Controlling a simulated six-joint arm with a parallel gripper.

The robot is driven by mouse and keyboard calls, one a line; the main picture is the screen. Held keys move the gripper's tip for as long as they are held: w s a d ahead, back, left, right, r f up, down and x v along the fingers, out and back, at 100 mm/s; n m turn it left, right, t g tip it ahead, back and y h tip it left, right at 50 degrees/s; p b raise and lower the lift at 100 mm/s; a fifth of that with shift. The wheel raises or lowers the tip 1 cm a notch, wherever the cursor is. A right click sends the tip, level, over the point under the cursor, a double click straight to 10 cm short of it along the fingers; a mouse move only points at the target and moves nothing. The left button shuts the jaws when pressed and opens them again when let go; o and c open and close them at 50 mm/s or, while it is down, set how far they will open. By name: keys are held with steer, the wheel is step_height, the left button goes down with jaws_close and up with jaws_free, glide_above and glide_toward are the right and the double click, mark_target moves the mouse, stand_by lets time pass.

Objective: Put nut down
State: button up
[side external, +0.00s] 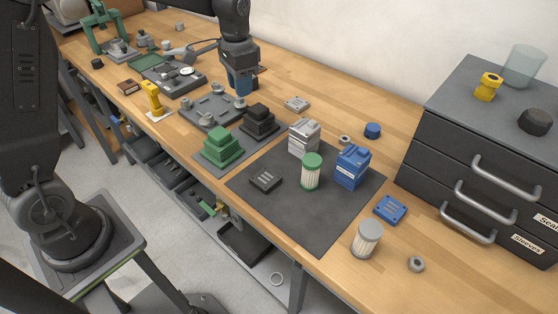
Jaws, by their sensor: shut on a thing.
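My gripper (240,92) points down at the back right edge of a dark grey tray (211,110) that bears several small grey parts. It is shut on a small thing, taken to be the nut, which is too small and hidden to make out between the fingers. I cannot tell if the held thing touches the tray. Another grey nut (416,264) lies on the wooden bench at the front right.
A black mat (320,225) holds a green-capped filter (312,172), a blue block (352,167) and a silver block (304,137). Green (223,149) and black (260,122) stepped blocks stand near the tray. A drawer cabinet (470,150) stands at the right.

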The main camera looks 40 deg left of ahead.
step_height(320, 180, up, 3)
steer(key=shift+r, duration=0.2)
steer(key=d, duration=0.2)
steer(key=m, duration=0.9)
glide_above(310, 210)
step_height(310, 210, down, 15)
steer(key=shift+f, duration=1.9)
